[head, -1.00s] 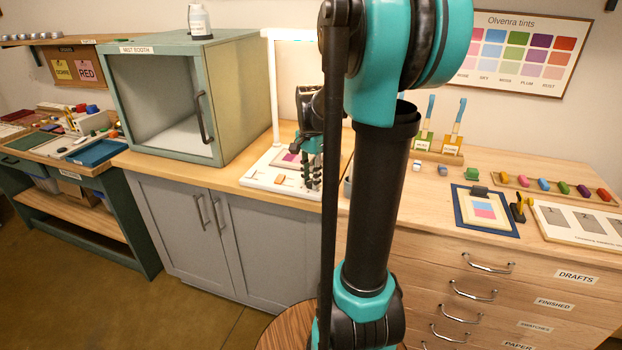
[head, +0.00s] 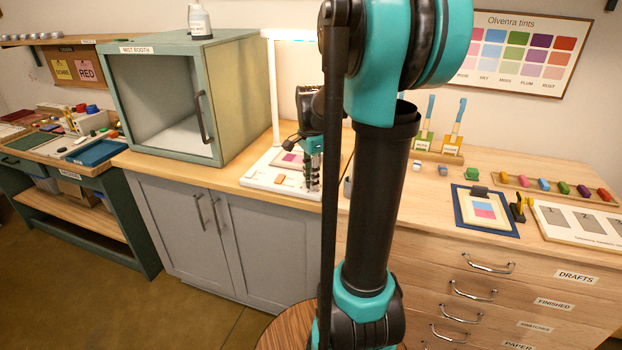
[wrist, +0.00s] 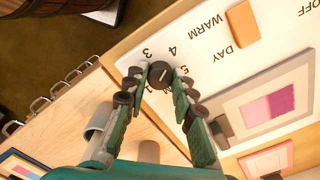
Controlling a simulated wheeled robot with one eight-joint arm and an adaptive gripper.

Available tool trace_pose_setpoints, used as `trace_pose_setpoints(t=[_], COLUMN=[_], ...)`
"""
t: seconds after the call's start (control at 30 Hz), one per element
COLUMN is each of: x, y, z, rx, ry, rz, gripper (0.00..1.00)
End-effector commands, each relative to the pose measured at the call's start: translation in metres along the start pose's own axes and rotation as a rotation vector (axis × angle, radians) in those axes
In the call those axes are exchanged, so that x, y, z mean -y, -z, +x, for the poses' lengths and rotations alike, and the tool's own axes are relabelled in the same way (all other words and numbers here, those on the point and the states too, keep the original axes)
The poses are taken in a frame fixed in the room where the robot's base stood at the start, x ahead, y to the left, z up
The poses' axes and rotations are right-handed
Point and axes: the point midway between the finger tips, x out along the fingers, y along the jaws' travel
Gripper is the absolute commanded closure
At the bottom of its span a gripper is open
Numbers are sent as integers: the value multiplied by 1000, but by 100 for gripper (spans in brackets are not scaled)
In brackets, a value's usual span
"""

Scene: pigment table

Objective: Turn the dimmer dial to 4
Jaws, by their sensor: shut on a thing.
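The dimmer dial (wrist: 160,73) is a small round black knob on the white lamp base (wrist: 217,56) in the wrist view. Printed numbers ring it; 3, 4 and 5 are readable. A pale mark on the knob slants up and right, roughly between 4 and 5; its exact setting is hard to tell. My gripper (wrist: 160,78) is shut on the dial, one fingertip on each side. In the head view my gripper (head: 312,172) is down at the right end of the lamp base (head: 262,175), and the dial is hidden there.
An orange slider block (wrist: 242,24) sits by the WARM and DAY labels. A framed pink swatch (wrist: 268,105) lies on the base. A grey cup (wrist: 98,130) stands beside my finger. The mist booth (head: 165,95) is left of the lamp post (head: 273,90).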

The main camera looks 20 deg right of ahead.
Motion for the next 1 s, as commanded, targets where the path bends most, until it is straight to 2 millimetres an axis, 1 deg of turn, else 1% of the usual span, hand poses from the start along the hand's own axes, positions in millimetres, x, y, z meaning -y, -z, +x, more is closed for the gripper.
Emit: trace_pose_setpoints(t=[0.07,0.1,0.27,0.53,0.67,0.77,0.87,1.0], x=[1,1,0,0,0,0,0,0], y=[0,0,0,0,0,0,0,0], z=[0,0,0,0,-6,-18,-35,-63], rx=[-1,-1,0,0,0,0,0,0], ry=[1,1,1,0,0,0,0,0], rz=[0,0,-1,-1,-1,-1,-1,-1], gripper=[100,74,54,54,54,54,54,54])
